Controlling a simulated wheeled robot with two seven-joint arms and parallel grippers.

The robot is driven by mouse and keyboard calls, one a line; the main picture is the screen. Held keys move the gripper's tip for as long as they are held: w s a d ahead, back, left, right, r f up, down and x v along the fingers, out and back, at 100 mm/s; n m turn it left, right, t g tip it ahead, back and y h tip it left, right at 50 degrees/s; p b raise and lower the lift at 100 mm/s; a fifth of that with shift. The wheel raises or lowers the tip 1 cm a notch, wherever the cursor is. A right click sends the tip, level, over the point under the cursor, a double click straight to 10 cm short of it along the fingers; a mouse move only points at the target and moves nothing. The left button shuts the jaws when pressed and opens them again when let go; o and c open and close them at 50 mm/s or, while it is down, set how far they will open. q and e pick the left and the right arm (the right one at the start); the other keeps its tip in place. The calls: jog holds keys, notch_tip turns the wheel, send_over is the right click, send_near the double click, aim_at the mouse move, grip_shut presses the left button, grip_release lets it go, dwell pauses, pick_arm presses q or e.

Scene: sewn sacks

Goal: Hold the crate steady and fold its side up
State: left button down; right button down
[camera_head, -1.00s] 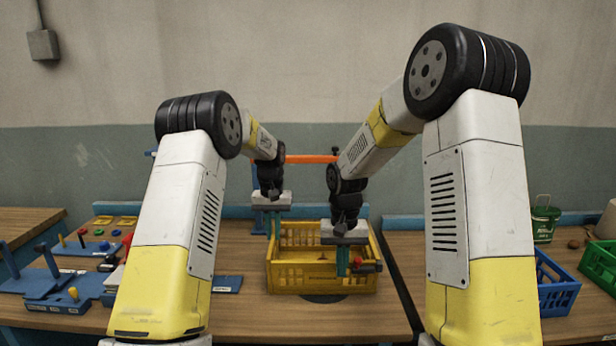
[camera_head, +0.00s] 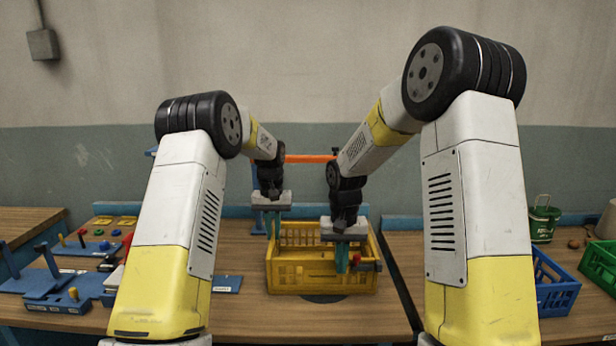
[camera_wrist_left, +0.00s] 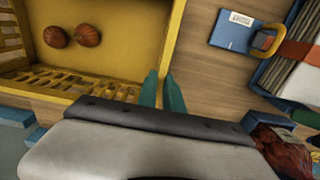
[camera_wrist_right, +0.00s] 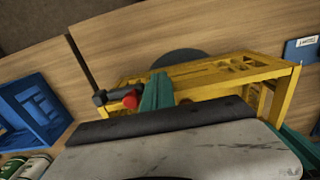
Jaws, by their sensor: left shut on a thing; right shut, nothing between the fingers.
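The yellow crate (camera_head: 318,277) stands on the table in front of me, its slatted back wall upright. Two reddish-brown round things (camera_wrist_left: 70,36) lie inside it in the left wrist view. My left gripper (camera_head: 271,224) is at the crate's back left corner, its teal fingers (camera_wrist_left: 163,86) shut on the crate's wall. My right gripper (camera_head: 343,257) is shut and empty at the front right of the crate. Its fingers (camera_wrist_right: 157,92) are beside a red-tipped black part (camera_wrist_right: 131,99) at that corner; I cannot tell if they touch.
Blue fixtures (camera_head: 50,282) and a board with coloured knobs stand at the left. A blue crate (camera_head: 553,283), a green crate (camera_head: 600,267) and a green bucket (camera_head: 543,222) stand on the right table. A gap separates the tables. Bare wood lies before the crate.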

notch_tip(320, 180, up, 10)
jog(key=s, duration=0.1)
jog(key=shift+s, duration=0.4)
dwell(0.5)
jog(key=c, duration=2.2)
grip_release()
